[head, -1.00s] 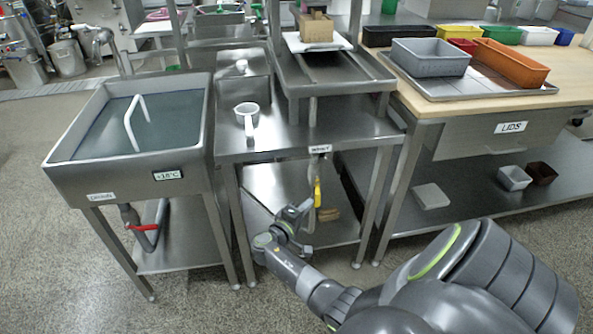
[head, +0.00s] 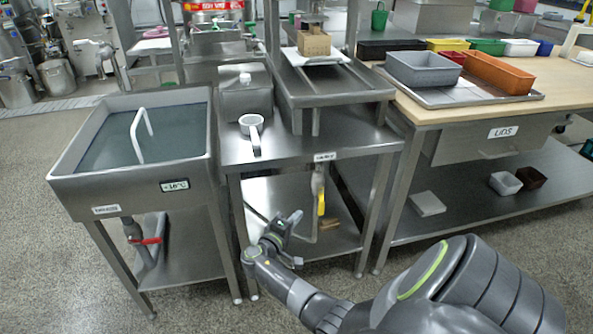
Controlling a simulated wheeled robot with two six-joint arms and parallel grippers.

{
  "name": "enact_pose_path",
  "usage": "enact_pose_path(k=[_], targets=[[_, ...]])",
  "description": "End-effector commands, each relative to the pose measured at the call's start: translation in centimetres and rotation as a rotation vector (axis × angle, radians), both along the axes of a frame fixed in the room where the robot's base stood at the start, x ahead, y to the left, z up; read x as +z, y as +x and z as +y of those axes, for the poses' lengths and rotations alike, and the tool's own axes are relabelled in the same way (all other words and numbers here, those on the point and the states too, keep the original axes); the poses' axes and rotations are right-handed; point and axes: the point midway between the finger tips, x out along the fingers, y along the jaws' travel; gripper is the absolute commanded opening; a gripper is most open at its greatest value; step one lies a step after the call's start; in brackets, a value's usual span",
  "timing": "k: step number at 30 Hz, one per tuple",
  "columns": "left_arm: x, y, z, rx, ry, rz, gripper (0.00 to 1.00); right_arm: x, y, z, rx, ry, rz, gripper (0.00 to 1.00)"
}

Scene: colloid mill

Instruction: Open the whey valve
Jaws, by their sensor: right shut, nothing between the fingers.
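The whey valve's yellow handle (head: 321,201) hangs upright along the vertical grey pipe, below a white label (head: 325,156) on the table's front edge. The label's print is small and blurred. My right gripper (head: 297,217) is shut and empty. It is just left of the yellow handle in the picture, with a visible gap between them. My right arm comes in from the lower right. My left gripper is out of view.
A sink basin (head: 62,172) stands at left, with a red drain handle (head: 150,241) below it. A white ladle (head: 251,124) lies on the middle table. Table legs and a lower shelf (head: 345,238) surround the pipe. The lids table (head: 425,106) stands at right.

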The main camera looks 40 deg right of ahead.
Motion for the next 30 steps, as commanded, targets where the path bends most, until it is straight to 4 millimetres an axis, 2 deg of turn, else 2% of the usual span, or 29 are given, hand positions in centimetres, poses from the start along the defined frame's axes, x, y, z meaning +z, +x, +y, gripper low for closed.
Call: enact_pose_path(k=[2, 9, 15, 21, 30], targets=[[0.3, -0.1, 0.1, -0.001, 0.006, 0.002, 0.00, 0.0, -0.4, 1.5, 0.001, 0.007, 0.002, 0.00], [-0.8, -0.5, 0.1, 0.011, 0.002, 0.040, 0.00, 0.1, -1.3, 5.5, 0.001, 0.007, 0.003, 0.00], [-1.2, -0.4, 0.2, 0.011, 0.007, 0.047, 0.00, 0.2, -2.0, 8.3, 0.001, 0.005, 0.002, 0.00], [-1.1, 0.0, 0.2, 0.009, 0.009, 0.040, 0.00, 0.2, -2.3, 9.2, -0.001, 0.003, 0.002, 0.00], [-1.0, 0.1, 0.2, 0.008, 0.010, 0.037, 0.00, 0.2, -2.3, 9.2, 0.000, 0.003, 0.001, 0.00]])
